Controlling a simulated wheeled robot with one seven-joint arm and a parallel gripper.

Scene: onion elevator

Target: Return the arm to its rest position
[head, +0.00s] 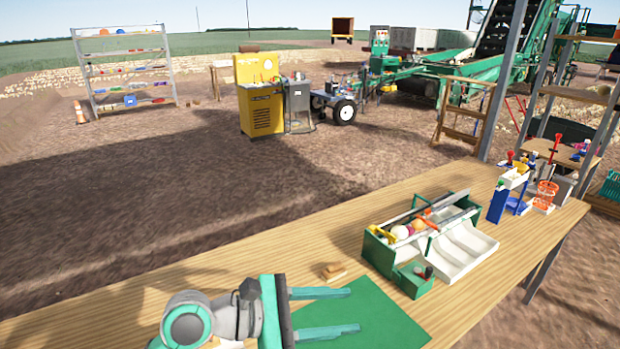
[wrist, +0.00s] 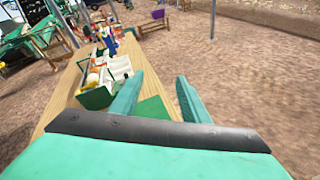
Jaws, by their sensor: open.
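My gripper (head: 325,312) is at the front of the wooden table in the head view, above a flat green mat (head: 375,318). Its two teal fingers are spread apart with nothing between them. My arm comes in from the lower left of the head view. In the wrist view my gripper (wrist: 155,100) also shows open and empty, pointing along the table. The height of the gripper above the mat is hard to tell.
On the wooden table (head: 200,275) stand a green toolbox (head: 378,252) with white trays, a small wooden block (head: 334,270), and blue and red holders (head: 498,203) at the far right. A yellow cabinet (head: 260,110) and a shelf rack (head: 90,75) stand on open dirt ground beyond.

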